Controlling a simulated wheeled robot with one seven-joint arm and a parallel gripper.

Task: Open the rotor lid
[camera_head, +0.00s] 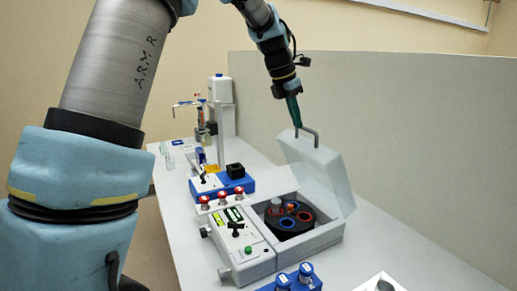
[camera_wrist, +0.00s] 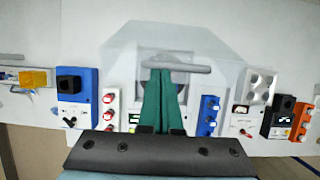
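The white lid (camera_head: 318,172) of the centrifuge stands raised and tilted back on its hinge side, above the white centrifuge housing (camera_head: 323,238). The dark rotor (camera_head: 290,217) with blue and red rings lies uncovered in the housing. A grey bar handle (camera_head: 307,131) sticks up from the lid's top edge; it also crosses the wrist view (camera_wrist: 192,68). My gripper (camera_head: 296,122) is at the handle's left part in the head view. Its green fingers (camera_wrist: 162,73) lie close together, tips at the bar and seemingly touching it. The bar runs across both fingers, not visibly between them.
A blue-based device with a black block (camera_head: 236,171) stands behind the centrifuge. A blue rack (camera_head: 305,272) and a metal block (camera_head: 379,283) stand in front. A grey partition (camera_head: 400,140) borders the bench at right.

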